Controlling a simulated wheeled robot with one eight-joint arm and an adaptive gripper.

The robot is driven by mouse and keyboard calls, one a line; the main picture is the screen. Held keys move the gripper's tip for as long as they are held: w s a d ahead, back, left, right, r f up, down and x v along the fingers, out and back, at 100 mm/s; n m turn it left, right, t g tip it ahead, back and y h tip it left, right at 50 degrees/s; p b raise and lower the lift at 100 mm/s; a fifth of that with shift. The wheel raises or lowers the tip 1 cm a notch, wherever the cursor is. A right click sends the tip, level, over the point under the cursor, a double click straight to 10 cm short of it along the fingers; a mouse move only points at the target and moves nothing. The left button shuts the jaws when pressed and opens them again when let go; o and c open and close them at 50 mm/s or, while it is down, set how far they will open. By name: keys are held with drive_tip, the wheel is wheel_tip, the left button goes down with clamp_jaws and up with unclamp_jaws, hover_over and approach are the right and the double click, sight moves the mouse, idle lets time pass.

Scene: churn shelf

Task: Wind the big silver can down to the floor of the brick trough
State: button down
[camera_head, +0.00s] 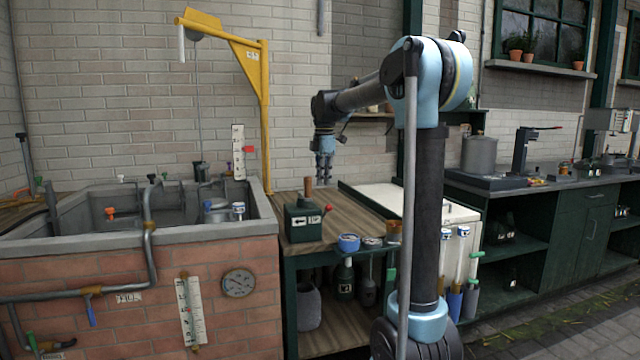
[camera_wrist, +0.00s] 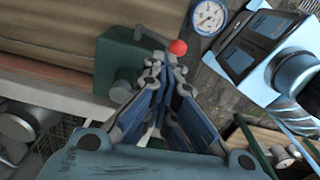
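My gripper (camera_head: 325,166) hangs fingers-down above the wooden bench, clear of the green winch box (camera_head: 303,222). The box has a wooden upright handle (camera_head: 308,188), a red knob (camera_head: 328,208) and an arrow plate. The box (camera_wrist: 118,60) and knob (camera_wrist: 178,47) also show in the wrist view. The brick trough (camera_head: 140,290) is at left. A cable (camera_head: 198,110) drops from the yellow crane to a dark piece (camera_head: 201,171) at the trough; I cannot tell if this is the can.
Pipes cross the trough's rim and front. A large silver cylinder (camera_head: 479,154) stands on the right counter.

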drive_tip(key=shift+w+a, duration=0.1)
drive_tip(key=shift+w, duration=2.5)
drive_tip(key=c, duration=1.9)
unclamp_jaws()
drive_tip(key=shift+r, duration=0.1)
